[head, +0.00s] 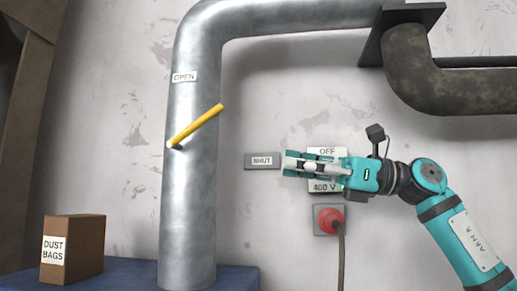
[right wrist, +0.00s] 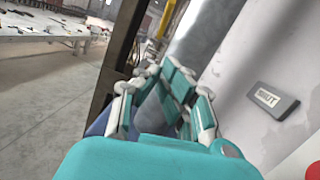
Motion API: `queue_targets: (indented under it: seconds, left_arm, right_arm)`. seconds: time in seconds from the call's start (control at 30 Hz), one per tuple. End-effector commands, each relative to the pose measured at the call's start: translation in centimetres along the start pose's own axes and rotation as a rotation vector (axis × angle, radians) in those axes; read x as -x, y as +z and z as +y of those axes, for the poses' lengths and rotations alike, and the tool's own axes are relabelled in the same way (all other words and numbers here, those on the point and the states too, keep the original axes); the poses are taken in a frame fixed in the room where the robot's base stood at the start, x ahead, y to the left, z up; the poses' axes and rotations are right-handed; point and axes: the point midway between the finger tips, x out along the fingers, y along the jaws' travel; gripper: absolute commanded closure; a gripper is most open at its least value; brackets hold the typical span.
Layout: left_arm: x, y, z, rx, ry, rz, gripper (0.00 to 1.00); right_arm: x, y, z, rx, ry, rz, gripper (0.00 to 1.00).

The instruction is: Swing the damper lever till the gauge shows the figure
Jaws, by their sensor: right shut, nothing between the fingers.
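The yellow damper lever (head: 197,125) is mounted on a vertical grey metal duct (head: 188,210). It slants up to the right from its pivot, with its free end past the duct's right edge. An OPEN label (head: 184,76) is on the duct above it. A grey SHUT plate (head: 262,161) is on the wall to the right; it also shows in the right wrist view (right wrist: 272,101). My right gripper (head: 287,163) is shut and empty, just right of the SHUT plate in the head view and apart from the lever. I see no gauge. My left gripper is out of view.
A DUST BAGS box (head: 87,250) stands on a blue surface (head: 130,270) at lower left. A dark pipe (head: 420,75) is at upper right.

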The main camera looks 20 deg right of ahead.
Motion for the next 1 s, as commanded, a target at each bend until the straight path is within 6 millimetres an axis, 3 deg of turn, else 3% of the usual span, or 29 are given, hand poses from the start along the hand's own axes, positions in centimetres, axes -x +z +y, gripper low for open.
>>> queue_targets:
  seconds: [0.17, 0.5, 0.7, 1.0]
  left_arm:
    - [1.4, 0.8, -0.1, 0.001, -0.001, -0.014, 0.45]
    - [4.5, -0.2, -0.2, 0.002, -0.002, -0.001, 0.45]
    - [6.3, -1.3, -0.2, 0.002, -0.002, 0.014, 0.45]
    - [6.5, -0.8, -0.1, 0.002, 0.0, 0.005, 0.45]
  right_arm:
    - [-3.0, 0.4, 0.1, -0.002, 0.007, 0.001, 1.0]
    - [-10.1, 0.8, 0.1, -0.003, 0.006, -0.002, 1.0]
    - [-11.8, 2.7, 0.1, -0.002, 0.004, -0.004, 1.0]
    - [-12.4, 2.9, 0.2, -0.003, 0.004, -0.004, 1.0]
